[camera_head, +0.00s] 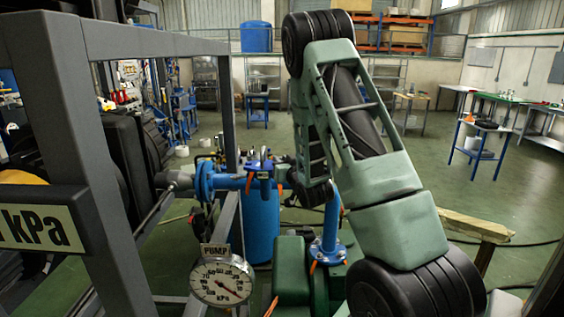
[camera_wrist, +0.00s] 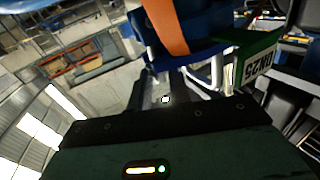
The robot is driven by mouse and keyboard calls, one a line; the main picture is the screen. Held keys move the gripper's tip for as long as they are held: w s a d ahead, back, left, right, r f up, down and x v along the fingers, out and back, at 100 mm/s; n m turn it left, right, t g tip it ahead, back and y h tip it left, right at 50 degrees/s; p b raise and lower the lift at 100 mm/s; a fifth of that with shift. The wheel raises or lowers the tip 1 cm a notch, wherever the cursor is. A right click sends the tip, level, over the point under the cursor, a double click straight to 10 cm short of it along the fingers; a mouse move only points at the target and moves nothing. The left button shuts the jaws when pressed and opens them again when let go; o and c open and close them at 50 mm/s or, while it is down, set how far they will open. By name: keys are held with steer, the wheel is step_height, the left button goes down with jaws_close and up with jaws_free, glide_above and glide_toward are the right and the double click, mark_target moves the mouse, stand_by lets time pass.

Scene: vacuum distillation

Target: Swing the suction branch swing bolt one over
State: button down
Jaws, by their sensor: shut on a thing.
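The blue suction branch (camera_head: 232,182) runs sideways with a round flange at its left end, left of my arm in the head view. In the wrist view, a blue flanged body (camera_wrist: 190,22) with an orange strap (camera_wrist: 165,25) fills the top, close above my fingers. My gripper (camera_wrist: 160,98) is shut on a small bright metal piece, which I take for swing bolt one (camera_wrist: 165,99). Most of the bolt is hidden by the dark fingers, and its tilt cannot be told. In the head view my arm hides much of the grip.
A pressure gauge (camera_head: 221,281) marked PUMP stands low in front. A grey steel frame (camera_head: 75,130) with a kPa sign (camera_head: 38,230) closes the left side. A green DN25 tag (camera_wrist: 258,62) hangs beside the flange. A wooden beam (camera_head: 470,224) lies to the right, with open floor beyond.

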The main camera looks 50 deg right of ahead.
steer(key=shift+w+a+n+b, duration=0.2)
steer(key=shift+n+b, duration=0.3)
steer(key=shift+b, duration=0.25)
steer(key=c, duration=1.6)
jaws_free()
steer(key=shift+o, duration=0.2)
steer(key=shift+s+a, duration=0.1)
